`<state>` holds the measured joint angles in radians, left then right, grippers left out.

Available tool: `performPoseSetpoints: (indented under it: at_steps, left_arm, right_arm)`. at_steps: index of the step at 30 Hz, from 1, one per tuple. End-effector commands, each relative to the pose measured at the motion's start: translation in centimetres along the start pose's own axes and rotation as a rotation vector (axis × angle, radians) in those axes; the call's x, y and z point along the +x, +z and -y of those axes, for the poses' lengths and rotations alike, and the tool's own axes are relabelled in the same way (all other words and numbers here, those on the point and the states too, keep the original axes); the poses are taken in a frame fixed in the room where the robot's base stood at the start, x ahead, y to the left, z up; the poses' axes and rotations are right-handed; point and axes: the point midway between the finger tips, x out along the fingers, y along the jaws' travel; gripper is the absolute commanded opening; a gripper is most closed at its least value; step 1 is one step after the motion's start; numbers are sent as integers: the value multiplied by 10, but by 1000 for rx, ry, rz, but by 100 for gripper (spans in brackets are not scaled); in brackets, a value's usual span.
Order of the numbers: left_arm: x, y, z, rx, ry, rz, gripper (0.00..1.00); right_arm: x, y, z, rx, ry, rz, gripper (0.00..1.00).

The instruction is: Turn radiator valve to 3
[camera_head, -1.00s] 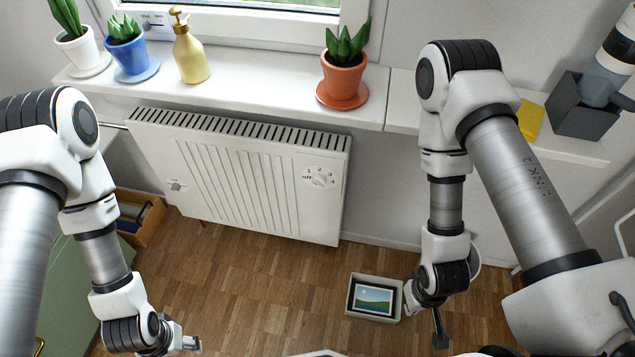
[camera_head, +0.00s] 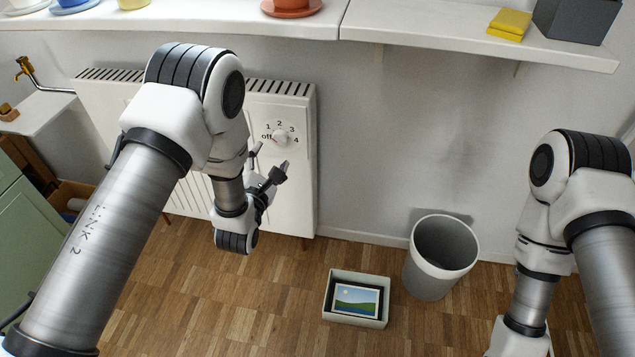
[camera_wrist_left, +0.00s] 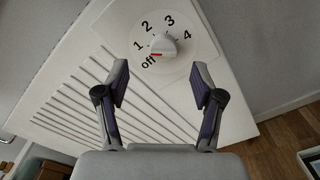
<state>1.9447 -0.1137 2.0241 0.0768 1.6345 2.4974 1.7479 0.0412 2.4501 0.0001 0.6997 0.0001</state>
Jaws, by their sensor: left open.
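The radiator valve (camera_head: 281,138) is a white round knob on a dial marked off, 1, 2, 3 and 4, at the upper right of the white radiator (camera_head: 305,190). In the left wrist view the valve (camera_wrist_left: 163,46) has a red mark facing "off". My left gripper (camera_head: 270,161) is open and empty, just below the dial in the head view. In the left wrist view its two fingers (camera_wrist_left: 160,82) stand apart below the knob, one to each side, not touching it. My right arm is at the right edge of the head view; its gripper is out of the picture.
A white shelf (camera_head: 440,40) runs above the radiator, with yellow items (camera_head: 509,24) and a dark grey box (camera_head: 577,20). A white bin (camera_head: 428,280) and an open box (camera_head: 337,317) holding a picture stand on the floor at right. A green cabinet (camera_head: 25,235) is at lower left.

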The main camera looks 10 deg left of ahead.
Motion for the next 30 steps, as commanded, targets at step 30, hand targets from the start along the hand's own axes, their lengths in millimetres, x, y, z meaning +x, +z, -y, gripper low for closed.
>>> performPoseSetpoints:
  at_steps: [30]
  left_arm:
    - [81, -7, 10, 6, 5, 15, 36]
  right_arm:
    - [43, -1, 0, -1, 0, -3, 0]
